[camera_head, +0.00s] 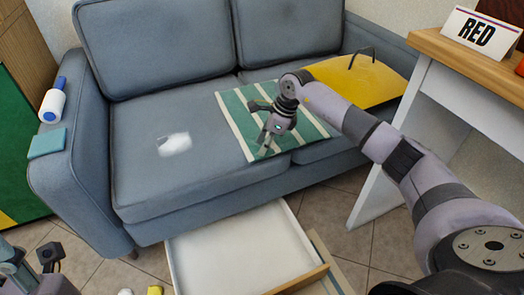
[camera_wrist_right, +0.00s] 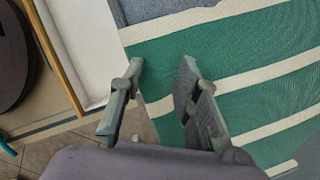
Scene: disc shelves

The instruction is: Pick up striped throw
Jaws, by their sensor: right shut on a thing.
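The striped throw (camera_head: 235,112), green with cream stripes, lies flat on the right part of the grey sofa seat (camera_head: 140,185), reaching its front edge. My right gripper (camera_head: 262,143) points down at the throw's front part. The exact pinch is partly hidden. My left gripper (camera_head: 48,262) shows only in part at the lower left, away from the throw; its jaw state is unclear.
A yellow flat item (camera_head: 365,80) with a dark handle lies beside the throw. A blue-and-white bottle-like item (camera_head: 53,103) and a teal cloth (camera_head: 47,143) are on the left armrest. A white tray (camera_head: 240,245) is before the sofa. A table (camera_head: 480,65) holds a RED sign (camera_head: 480,33).

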